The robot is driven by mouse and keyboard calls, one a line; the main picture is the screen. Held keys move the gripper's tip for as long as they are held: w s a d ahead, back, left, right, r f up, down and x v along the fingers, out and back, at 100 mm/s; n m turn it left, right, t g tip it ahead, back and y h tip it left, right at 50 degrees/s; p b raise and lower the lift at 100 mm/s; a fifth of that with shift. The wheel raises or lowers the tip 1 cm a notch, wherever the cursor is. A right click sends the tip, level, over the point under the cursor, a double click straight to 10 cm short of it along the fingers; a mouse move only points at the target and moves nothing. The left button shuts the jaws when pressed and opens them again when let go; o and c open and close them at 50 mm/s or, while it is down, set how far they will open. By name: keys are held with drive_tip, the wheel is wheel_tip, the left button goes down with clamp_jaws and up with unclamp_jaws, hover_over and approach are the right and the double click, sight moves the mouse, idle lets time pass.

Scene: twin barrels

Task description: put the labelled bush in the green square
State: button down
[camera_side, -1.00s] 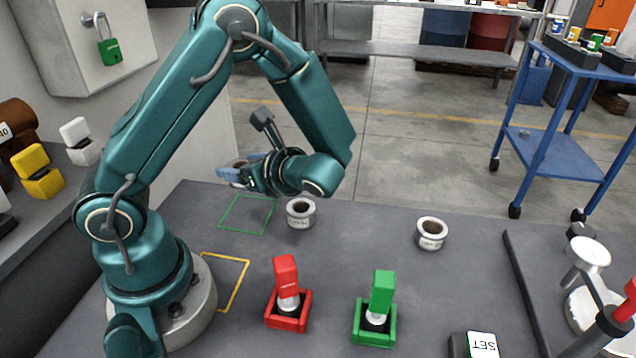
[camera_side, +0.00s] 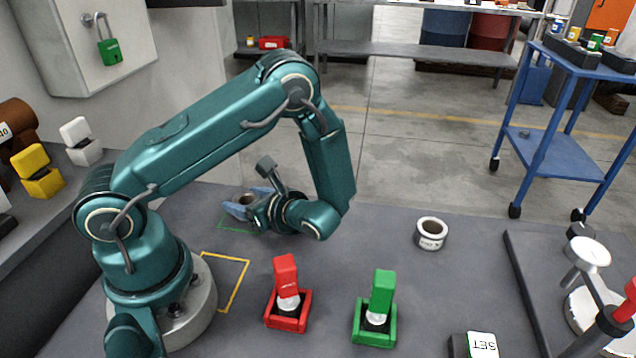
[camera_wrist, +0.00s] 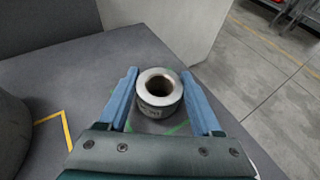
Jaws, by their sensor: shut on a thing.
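My gripper (camera_side: 248,201) is low at the back left of the bench, its blue jaws shut on a grey metal bush (camera_wrist: 158,92). The bush stands upright between the jaws, its bore open upward, with dark lettering on its side too small to read. It is over the green outlined square (camera_side: 240,229); green lines also show behind and below it in the wrist view. I cannot tell whether it touches the bench. Another lettered bush (camera_side: 431,233) stands right of centre. A third bush is hidden behind my wrist.
A red block in a red tray (camera_side: 287,318) and a green block in a green tray (camera_side: 374,330) stand at the front. A yellow outline (camera_side: 236,289) lies beside my base. A black bar (camera_side: 530,292) and a white-topped stand (camera_side: 588,253) are at the right.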

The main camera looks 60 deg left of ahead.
drive_tip(key=shift+f, duration=0.15)
drive_tip(key=shift+c, duration=0.3)
unclamp_jaws()
